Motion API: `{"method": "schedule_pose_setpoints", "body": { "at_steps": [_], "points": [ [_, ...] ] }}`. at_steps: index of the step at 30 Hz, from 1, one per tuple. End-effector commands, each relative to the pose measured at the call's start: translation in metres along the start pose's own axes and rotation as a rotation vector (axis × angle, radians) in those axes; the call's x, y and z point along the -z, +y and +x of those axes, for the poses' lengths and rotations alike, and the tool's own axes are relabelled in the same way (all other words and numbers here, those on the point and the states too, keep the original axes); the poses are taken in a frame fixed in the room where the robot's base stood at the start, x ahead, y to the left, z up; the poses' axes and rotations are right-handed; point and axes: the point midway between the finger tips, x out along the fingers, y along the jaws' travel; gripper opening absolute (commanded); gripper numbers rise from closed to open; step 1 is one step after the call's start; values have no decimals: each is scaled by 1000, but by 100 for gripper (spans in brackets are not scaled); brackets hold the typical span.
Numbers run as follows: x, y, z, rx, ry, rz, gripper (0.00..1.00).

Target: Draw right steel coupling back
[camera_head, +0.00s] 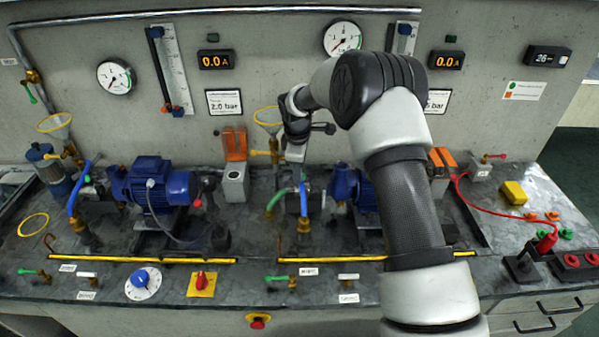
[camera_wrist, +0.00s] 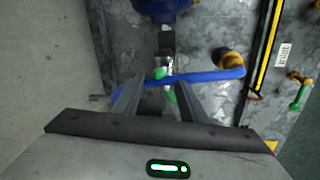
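The right pump line has a blue motor (camera_head: 343,186) and a steel part (camera_head: 312,200) to its left, partly behind my arm. My gripper (camera_head: 296,152) hangs over the left end of this line, pointing down. In the wrist view my gripper (camera_wrist: 158,84) has its two dark fingers apart with nothing seen held between them. A small bright steel piece (camera_wrist: 163,63), possibly the coupling, lies just beyond the fingertips. A green piece (camera_wrist: 160,73) sits by it. A blue hose (camera_wrist: 210,76) crosses behind the fingers. I cannot tell whether the fingers touch anything.
The left pump line has a blue motor (camera_head: 150,185) and a blue hose (camera_head: 76,195). A yellow-rimmed funnel (camera_head: 268,117) stands close to my gripper. An orange-topped box (camera_head: 235,170) is left of it. A red cable (camera_head: 480,207) runs at the right.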

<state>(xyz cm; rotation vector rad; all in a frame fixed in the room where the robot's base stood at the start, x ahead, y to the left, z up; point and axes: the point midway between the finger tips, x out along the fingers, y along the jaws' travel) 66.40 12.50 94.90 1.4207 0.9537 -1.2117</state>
Motion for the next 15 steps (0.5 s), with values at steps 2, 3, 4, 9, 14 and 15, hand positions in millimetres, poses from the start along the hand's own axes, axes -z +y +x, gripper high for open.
{"method": "schedule_pose_setpoints", "body": {
  "at_steps": [2, 3, 4, 9, 14, 15],
  "points": [
    [0, 1, -11, -3, 1, 0, 39],
    [0, 2, -18, -4, 2, 1, 39],
    [0, 2, -24, -5, 3, 1, 39],
    [0, 1, -65, -5, 2, 0, 39],
    [1, 1, -105, -5, 3, 0, 39],
    [1, 1, -114, -4, 3, 0, 39]
  ]
}}
